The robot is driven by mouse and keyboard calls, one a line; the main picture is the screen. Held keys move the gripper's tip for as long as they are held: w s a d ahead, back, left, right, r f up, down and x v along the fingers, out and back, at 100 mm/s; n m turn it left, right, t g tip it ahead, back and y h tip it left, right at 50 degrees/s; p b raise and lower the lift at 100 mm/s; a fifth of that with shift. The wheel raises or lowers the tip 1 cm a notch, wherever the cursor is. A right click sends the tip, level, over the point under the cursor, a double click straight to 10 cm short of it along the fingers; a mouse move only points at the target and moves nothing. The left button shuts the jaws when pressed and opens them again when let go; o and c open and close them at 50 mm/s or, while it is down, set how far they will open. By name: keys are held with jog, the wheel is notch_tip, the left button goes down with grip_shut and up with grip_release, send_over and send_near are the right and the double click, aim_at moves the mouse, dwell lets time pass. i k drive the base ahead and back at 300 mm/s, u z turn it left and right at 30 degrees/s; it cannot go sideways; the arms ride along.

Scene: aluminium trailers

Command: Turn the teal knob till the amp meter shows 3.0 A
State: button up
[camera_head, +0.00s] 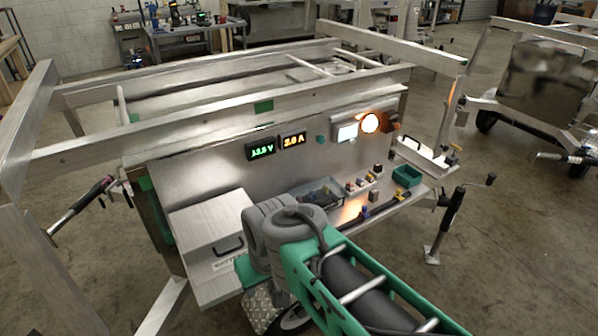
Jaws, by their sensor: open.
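The teal knob (320,139) sits on the upright aluminium panel, just right of the amp meter. It is small in the picture and its pointer cannot be made out. The amp meter (294,140) has orange digits that look like 2.0 A or 2.6 A; the middle digit is blurred. My arm (290,233) reaches in from the lower right, with its grey joint in front of the shelf below the panel. My gripper does not show. No part of my arm covers the knob or the meter.
A green volt meter (261,149) is left of the amp meter.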

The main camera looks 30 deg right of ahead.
aim_at(320, 140)
jog(key=z, duration=1.9)
jog(key=i, duration=0.95)
jog(key=u, duration=2.5)
